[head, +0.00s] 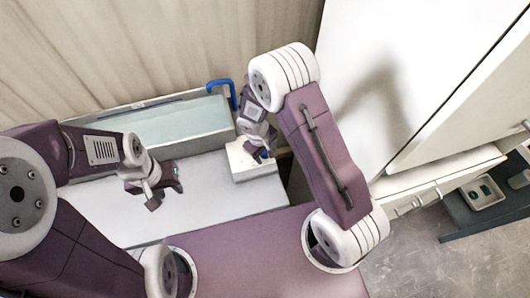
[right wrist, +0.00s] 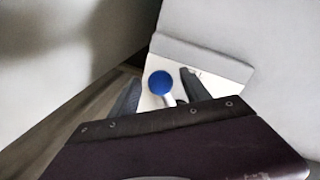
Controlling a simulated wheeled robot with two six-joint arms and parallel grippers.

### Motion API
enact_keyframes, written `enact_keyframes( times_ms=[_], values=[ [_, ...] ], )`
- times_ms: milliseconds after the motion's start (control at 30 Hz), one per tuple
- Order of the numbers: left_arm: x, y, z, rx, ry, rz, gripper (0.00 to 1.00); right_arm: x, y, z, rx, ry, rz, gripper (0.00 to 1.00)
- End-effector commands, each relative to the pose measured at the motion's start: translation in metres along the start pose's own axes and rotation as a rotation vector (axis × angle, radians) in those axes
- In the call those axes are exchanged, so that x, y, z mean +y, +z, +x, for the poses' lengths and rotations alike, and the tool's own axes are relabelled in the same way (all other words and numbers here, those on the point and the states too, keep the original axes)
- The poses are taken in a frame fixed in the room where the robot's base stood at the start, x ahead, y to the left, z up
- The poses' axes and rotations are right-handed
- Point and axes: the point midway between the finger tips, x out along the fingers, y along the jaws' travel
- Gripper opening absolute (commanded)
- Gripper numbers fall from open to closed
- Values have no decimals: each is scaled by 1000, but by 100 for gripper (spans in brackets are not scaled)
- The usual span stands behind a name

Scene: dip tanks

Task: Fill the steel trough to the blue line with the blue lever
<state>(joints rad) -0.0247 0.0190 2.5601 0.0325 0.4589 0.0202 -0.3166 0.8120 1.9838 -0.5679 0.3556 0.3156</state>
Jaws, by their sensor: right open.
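The steel trough (head: 228,136) stands at the back left in the head view, with pale greenish liquid (head: 175,122) in it. A blue bent pipe (head: 222,84) rises at its right end. I cannot make out the blue line for certain. The blue lever's round knob (right wrist: 159,83) sits on a pale stem above a white box (head: 255,172). My right gripper (right wrist: 158,77) is open, its fingers on either side of the knob; contact cannot be told. My left gripper (head: 167,190) hangs above the pale counter, apart from the trough; its jaw opening is unclear.
The pale counter (head: 205,195) in front of the trough is clear. A white cabinet (head: 400,70) stands close to my right arm. A dark shelf with a small grey tray (head: 483,193) is at the far right. A beige curtain (head: 120,45) hangs behind the trough.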

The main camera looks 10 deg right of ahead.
Motion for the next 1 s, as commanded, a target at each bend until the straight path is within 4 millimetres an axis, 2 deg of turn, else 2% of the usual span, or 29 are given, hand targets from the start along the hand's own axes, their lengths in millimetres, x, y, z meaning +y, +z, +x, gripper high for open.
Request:
enact_keyframes(
  times_ms=[67,100,267,300,1000],
  values=[
    [0,0,0,0,0,0,36,0,0,0,0,0,0,55],
    [0,0,0,0,0,0,36,0,0,0,0,0,0,50],
    [0,0,0,0,0,0,36,0,0,-1,0,0,0,5],
    [0,0,0,0,0,0,36,0,0,-1,0,0,0,0],
    [0,0,0,0,0,0,36,0,-1,-2,3,0,1,0]
  ],
)
